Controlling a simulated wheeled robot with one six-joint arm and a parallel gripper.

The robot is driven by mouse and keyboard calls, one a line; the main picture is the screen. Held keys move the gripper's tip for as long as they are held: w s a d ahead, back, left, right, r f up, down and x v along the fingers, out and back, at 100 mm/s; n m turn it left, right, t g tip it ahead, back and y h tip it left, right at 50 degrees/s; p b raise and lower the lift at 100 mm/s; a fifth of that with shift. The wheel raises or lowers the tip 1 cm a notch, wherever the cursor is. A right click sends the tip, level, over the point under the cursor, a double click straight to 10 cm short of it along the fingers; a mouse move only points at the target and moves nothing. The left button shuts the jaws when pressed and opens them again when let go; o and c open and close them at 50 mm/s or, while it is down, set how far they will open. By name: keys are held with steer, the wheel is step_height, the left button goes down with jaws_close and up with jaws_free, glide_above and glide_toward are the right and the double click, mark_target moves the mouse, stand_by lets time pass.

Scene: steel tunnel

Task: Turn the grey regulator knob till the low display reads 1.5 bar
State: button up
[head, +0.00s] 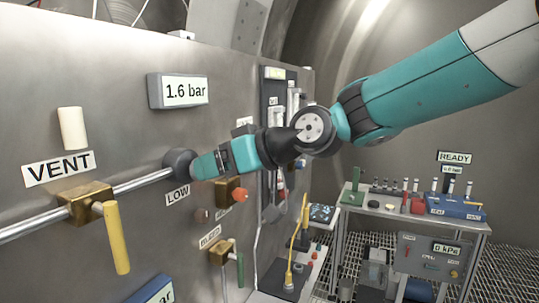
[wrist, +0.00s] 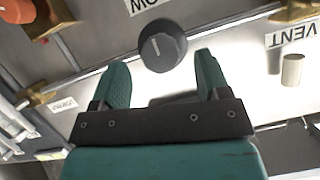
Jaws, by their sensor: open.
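The grey regulator knob (head: 180,164) sits on the steel panel above the LOW label (head: 178,195), at the end of a pipe. The low display (head: 184,90) above it reads 1.6 bar. My gripper (head: 196,166) is at the knob in the head view, which partly hides its fingers. In the wrist view the knob (wrist: 162,48) shows a pale pointer line and lies just beyond and between the fingertips of my open gripper (wrist: 160,65). The fingers look apart from the knob there, with nothing between them.
A brass valve with a yellow handle (head: 117,238) is left of the knob, below the VENT label (head: 60,168) and a cream peg (head: 72,128). An orange-knobbed valve (head: 240,195) and a green-handled valve (head: 240,268) are to the lower right. A bench (head: 400,212) stands farther right.

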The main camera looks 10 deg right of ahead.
steer(key=b+v, duration=0.3)
steer(key=v, duration=1.1)
steer(key=shift+f, duration=0.1)
steer(key=s+d+f+m+g+h, duration=0.1)
steer(key=s+f+g+h, duration=0.6)
steer(key=s+f, duration=1.1)
step_height(320, 180, down, 4)
steer(key=shift+s+m+g, duration=0.3)
steer(key=shift+s+m, duration=0.1)
steer(key=shift+m, duration=0.1)
steer(key=shift+d+b, duration=0.1)
steer(key=shift+b, duration=0.2)
stand_by(0.9)
